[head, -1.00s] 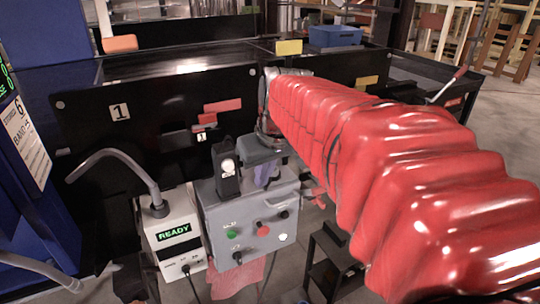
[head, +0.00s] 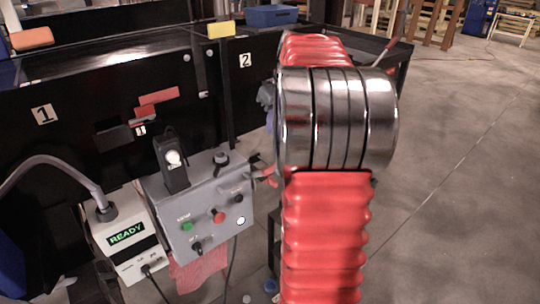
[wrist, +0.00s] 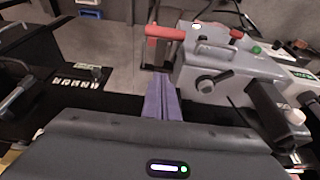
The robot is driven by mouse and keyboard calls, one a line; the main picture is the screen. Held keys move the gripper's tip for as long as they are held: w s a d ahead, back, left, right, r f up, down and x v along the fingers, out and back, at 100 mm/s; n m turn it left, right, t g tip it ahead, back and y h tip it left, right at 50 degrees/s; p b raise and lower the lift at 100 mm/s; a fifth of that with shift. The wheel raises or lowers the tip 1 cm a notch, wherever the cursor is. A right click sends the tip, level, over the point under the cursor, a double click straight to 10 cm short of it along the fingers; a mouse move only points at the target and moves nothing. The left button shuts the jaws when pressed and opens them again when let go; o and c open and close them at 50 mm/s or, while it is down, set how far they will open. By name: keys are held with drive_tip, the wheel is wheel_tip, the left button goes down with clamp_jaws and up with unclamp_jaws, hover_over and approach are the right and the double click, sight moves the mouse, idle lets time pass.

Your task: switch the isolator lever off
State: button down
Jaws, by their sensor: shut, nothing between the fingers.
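The isolator lever appears to be the red handle (wrist: 165,32) on the side of the grey control box (wrist: 235,65) in the wrist view. Its red end also shows at the box's right side in the head view (head: 266,176), partly hidden by my arm. My gripper (wrist: 161,84) has its purple fingers shut and empty. In the wrist view the fingertips point toward the handle, with a gap in the picture between them. In the head view my gripper is mostly hidden behind my red-sleeved arm. I cannot tell the depth between fingers and lever.
The grey box carries green and red buttons, black knobs and a black upright piece (head: 171,162). A white READY unit (head: 127,238) with a bent grey hose stands to its left. The black conveyor side (head: 90,115) runs behind. Open floor (head: 450,180) lies to the right.

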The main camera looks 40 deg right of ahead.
hover_over(263, 172)
drive_tip(key=w+d, duration=0.4)
drive_tip(key=d, duration=0.1)
wheel_tip(263, 172, down, 9)
drive_tip(key=shift+s+f, duration=1.3)
drive_tip(key=shift+s, duration=0.1)
drive_tip(key=shift+s+f, duration=0.1)
